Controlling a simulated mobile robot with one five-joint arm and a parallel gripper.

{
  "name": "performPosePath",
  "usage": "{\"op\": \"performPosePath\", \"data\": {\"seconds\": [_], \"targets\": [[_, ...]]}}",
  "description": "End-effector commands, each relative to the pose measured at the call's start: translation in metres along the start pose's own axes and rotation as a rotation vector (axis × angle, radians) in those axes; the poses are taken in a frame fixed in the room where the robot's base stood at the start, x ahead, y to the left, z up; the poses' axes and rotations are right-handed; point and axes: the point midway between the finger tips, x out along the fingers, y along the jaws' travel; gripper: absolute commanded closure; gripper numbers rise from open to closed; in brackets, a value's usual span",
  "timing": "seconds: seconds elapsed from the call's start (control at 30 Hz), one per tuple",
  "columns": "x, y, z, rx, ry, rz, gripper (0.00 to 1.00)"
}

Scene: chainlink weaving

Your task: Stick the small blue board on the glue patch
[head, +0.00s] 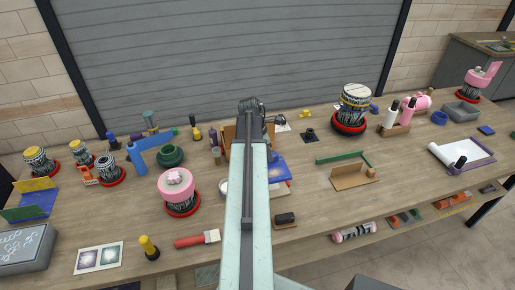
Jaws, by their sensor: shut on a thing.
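My gripper (252,106) is at the far end of my raised arm, over the back middle of the table. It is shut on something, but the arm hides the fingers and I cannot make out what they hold. A blue panel (279,168) shows just right of my arm, on or against a pale, reddish-edged item; my arm covers its left side. I cannot tell which is the small blue board. No glue patch can be made out clearly.
The wooden table (320,215) is crowded. A pink-topped drum (177,190) and a red-handled brush (198,239) are left of my arm. A cardboard piece (353,176), a black block (285,219) and a drum on a red base (350,110) are right. The front right centre is bare.

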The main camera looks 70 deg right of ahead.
Motion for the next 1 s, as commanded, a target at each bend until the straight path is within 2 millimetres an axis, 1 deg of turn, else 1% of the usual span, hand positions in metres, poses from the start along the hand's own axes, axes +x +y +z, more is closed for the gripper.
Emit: {"op": "performPosePath", "data": {"seconds": [0.17,0.37,1.0], "targets": [[0.000,0.000,0.000,-0.001,0.000,-0.002,1.00],[0.009,0.000,-0.003,-0.001,0.000,-0.001,1.00],[0.074,0.000,-0.024,-0.002,0.000,-0.001,1.00]]}}
